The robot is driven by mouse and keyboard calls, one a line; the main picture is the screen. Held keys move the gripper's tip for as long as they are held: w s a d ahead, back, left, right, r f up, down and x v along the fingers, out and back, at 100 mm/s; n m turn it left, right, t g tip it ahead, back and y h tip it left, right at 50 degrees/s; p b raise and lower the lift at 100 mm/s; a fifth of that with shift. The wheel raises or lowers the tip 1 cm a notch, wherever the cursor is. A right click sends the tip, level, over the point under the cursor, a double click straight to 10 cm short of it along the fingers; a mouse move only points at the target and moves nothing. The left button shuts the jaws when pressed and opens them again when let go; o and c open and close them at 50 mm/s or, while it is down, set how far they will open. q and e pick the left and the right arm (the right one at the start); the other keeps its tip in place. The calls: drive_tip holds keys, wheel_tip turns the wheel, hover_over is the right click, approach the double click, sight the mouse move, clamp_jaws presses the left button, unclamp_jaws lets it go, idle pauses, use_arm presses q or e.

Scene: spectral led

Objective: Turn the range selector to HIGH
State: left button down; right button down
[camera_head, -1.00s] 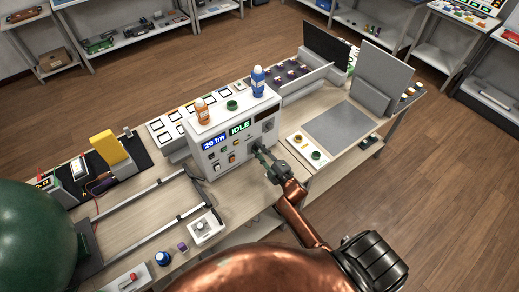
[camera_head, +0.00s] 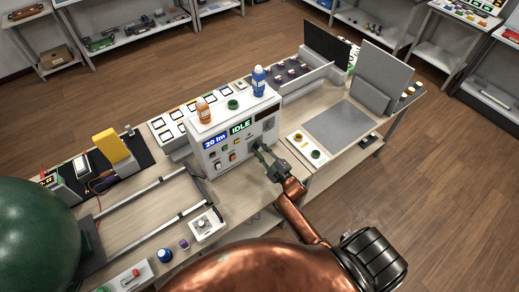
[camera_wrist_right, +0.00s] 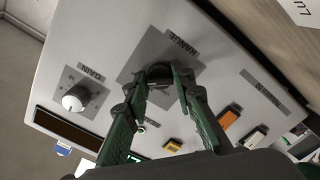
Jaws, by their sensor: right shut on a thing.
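The white instrument (camera_head: 204,166) stands on the bench, with "20 lm" and "IDLE" lit on its front. My right gripper (camera_head: 260,149) is at the right part of that front and covers the range selector in the head view. In the right wrist view, the range selector (camera_wrist_right: 160,71) is a dark round knob on a grey label plate marked RANGE, seen upside down. The fingertips of my right gripper (camera_wrist_right: 161,78) are shut on this knob, one on each side. Its pointer position cannot be read. My left gripper is not in view.
A pale GAIN knob (camera_wrist_right: 75,98) sits on the same panel, beside the selector. An orange bottle (camera_head: 203,111) and a blue bottle (camera_head: 258,81) stand on the instrument. A small board with buttons (camera_head: 308,150) lies to its right. The bench in front is partly clear.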

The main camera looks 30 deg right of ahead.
drive_tip(key=c, duration=1.6)
unclamp_jaws()
drive_tip(key=shift+s, duration=0.15)
drive_tip(key=s, duration=0.7)
drive_tip(key=s+d, duration=0.1)
drive_tip(key=s, duration=0.3)
drive_tip(key=shift+s, duration=0.35)
